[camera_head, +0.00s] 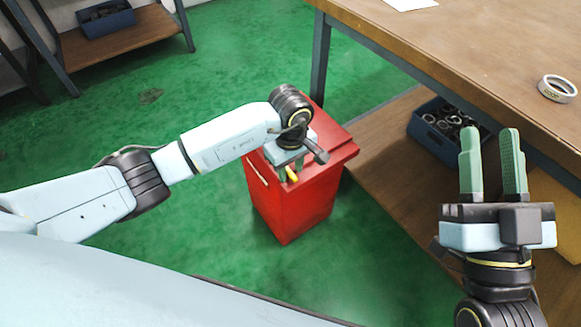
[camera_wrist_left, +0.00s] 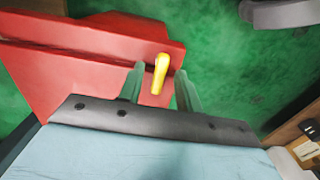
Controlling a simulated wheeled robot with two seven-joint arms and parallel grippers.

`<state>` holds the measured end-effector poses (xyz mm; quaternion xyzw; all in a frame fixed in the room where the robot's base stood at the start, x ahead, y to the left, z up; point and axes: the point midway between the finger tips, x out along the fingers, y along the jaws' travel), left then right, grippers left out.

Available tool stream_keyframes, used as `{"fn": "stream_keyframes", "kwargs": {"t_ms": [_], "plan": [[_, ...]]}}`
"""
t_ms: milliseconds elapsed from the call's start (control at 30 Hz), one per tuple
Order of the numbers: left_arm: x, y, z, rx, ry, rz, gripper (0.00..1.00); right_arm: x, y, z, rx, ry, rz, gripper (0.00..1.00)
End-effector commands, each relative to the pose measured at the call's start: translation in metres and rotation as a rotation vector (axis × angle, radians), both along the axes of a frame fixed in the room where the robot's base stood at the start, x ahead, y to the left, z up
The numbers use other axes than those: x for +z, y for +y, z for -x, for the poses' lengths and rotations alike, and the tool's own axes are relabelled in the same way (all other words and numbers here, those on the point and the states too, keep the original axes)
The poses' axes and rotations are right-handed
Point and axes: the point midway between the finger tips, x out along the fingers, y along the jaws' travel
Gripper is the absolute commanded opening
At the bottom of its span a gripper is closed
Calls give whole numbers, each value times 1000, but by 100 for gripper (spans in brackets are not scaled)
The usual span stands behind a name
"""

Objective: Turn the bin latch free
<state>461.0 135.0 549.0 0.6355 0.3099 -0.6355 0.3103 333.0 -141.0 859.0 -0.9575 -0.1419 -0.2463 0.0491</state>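The red bin (camera_head: 298,205) stands on the green floor beside the workbench. Its yellow latch (camera_head: 292,175) is on the side facing me. In the left wrist view the yellow latch (camera_wrist_left: 160,72) sits near the bin's lid edge, slightly tilted, between the two green fingers. My left gripper (camera_head: 290,170) is over that side of the bin; in the left wrist view its fingers (camera_wrist_left: 160,85) are apart on either side of the latch, with small gaps visible. My right gripper (camera_head: 491,140) is open and empty in front of the workbench, fingers pointing away from me.
The wooden workbench (camera_head: 450,45) holds a roll of tape (camera_head: 556,89). On its lower shelf is a blue crate (camera_head: 425,135) with dark rings. Another shelf with a blue crate (camera_head: 105,20) stands at the back left. The floor left of the bin is clear.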

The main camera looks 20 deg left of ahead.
Motion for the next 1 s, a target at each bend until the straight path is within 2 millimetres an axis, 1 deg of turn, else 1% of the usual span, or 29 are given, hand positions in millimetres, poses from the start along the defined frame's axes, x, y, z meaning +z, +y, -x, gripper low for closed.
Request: {"fn": "stream_keyframes", "kwargs": {"t_ms": [133, 300, 400, 667, 833, 867, 1000], "plan": [[0, 0, 0, 0, 0, 0, 33, 0, 0, 0, 0, 1, 0, 36], [0, 0, 0, 0, 0, 0, 11, 0, 0, 0, 0, 1, 0, 36], [0, 0, 0, 0, 0, 0, 0, 0, 0, 0, 0, 2, 1, 36], [0, 0, 0, 12, 0, -1, 0, 0, 0, 0, 1, 6, 1, 36], [1, 1, 0, 64, 0, -3, 0, -2, 1, -3, 0, 47, 14, 36], [1, 2, 0, 79, 1, -3, 0, -4, 0, -4, -1, 64, 20, 36], [2, 2, 1, 169, 1, -4, 0, -24, -1, -12, -10, 194, 63, 36]]}}
